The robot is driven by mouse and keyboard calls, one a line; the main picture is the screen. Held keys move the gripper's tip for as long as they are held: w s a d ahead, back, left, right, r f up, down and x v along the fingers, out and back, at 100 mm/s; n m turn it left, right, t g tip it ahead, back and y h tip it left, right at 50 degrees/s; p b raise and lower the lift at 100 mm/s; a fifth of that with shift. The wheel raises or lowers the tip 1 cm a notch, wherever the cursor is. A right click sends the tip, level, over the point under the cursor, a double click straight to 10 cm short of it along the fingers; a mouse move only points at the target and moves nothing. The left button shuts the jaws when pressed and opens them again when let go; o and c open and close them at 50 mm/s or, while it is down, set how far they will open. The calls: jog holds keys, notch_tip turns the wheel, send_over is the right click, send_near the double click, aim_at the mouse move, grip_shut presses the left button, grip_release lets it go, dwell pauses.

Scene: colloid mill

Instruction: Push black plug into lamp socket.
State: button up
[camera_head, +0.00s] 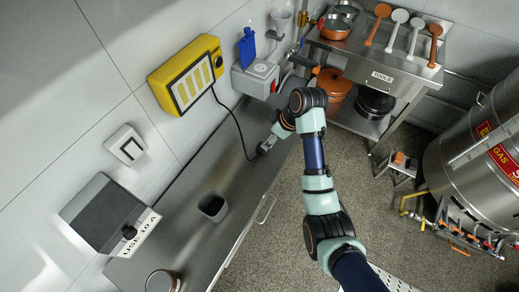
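A yellow lamp (187,75) with a pale striped face is fixed to the wall at upper left. A black cable (239,128) runs from it down to the tips of my gripper (265,146). A small dark piece, apparently the black plug (261,149), is at the cable's end, at the fingertips. The fingers are too small and dark to show whether they are closed on it. A grey wall box with a round socket face (260,69) is right of the lamp, above my gripper and apart from it. Whether this is the lamp socket is not marked.
A steel counter (180,225) with a dark square opening (213,207) runs along the wall. A blue bottle (247,47) stands by the socket box. A tool table (375,72) with pots and a large steel tank (490,150) are at right.

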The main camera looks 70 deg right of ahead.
jog(key=shift+x, duration=1.3)
jog(key=shift+a+b, duration=0.1)
jog(key=shift+b, duration=0.2)
jog(key=b+x, duration=0.1)
jog(key=x, duration=0.4)
jog(key=shift+w+a+f, duration=0.1)
jog(key=shift+a+f, duration=0.05)
jog(key=shift+a, duration=0.05)
jog(key=shift+c, duration=0.2)
jog(key=c, duration=1.1)
notch_tip(320, 180, up, 20)
jog(key=p, duration=0.6)
